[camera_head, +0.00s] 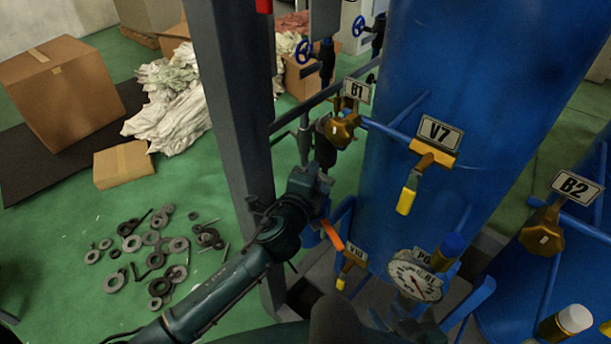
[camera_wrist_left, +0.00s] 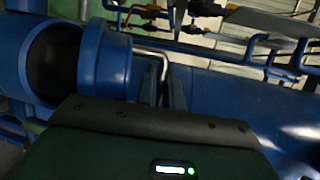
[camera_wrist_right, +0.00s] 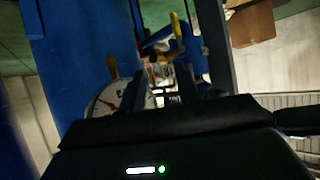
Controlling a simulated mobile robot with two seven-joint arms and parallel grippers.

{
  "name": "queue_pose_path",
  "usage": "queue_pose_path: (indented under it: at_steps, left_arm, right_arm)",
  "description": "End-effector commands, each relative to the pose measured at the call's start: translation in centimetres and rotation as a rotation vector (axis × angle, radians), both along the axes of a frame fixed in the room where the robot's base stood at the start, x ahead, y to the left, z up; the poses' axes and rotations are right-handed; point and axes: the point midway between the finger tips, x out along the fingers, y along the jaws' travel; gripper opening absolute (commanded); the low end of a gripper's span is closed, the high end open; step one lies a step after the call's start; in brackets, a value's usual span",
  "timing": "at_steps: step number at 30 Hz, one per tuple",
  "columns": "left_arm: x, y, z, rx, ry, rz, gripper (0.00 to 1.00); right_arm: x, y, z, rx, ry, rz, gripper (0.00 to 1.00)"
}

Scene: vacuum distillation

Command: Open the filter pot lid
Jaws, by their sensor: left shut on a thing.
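In the left wrist view, the filter pot (camera_wrist_left: 20,60) is a blue cylinder with a dark round opening. A thick blue round part, which looks like its lid (camera_wrist_left: 105,62), stands beside the opening, apparently swung aside. My left gripper (camera_wrist_left: 162,85) is shut on a thin bent metal handle (camera_wrist_left: 153,53) beside this lid. In the head view my left gripper (camera_head: 322,150) is by the grey post, left of the big blue tank; the pot is mostly hidden there. My right gripper (camera_wrist_right: 165,88) is near the pressure gauge (camera_wrist_right: 112,97); its jaw gap is unclear.
The big blue tank (camera_head: 450,60) carries valve V7 (camera_head: 435,155). Valve B1 (camera_head: 342,128), valve V10 (camera_head: 350,262) and the gauge (camera_head: 415,275) crowd the area. A grey post (camera_head: 235,110) stands left. Washers (camera_head: 150,238), boxes (camera_head: 60,85) and rags (camera_head: 170,105) lie on the green floor.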

Motion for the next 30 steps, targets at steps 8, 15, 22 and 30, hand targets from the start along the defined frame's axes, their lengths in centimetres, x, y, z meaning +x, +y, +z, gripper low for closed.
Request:
queue_pose_path:
  at_steps: [8,15,22,30]
  left_arm:
    - [1.2,-0.7,1.4,0.040,0.051,0.001,0.00]
    - [1.5,-1.0,1.1,0.069,0.091,0.001,0.00]
    - [1.5,-1.0,0.9,0.072,0.095,0.001,0.00]
    - [1.5,-1.0,0.9,0.073,0.095,0.001,0.14]
  right_arm:
    - [-0.3,-1.5,1.0,-0.024,0.049,-0.038,0.33]
    - [-0.4,-2.1,0.8,-0.030,0.078,-0.066,0.33]
    - [-0.4,-2.0,0.4,-0.028,0.085,-0.071,0.33]
    - [-0.4,-2.0,0.5,-0.027,0.085,-0.069,0.33]
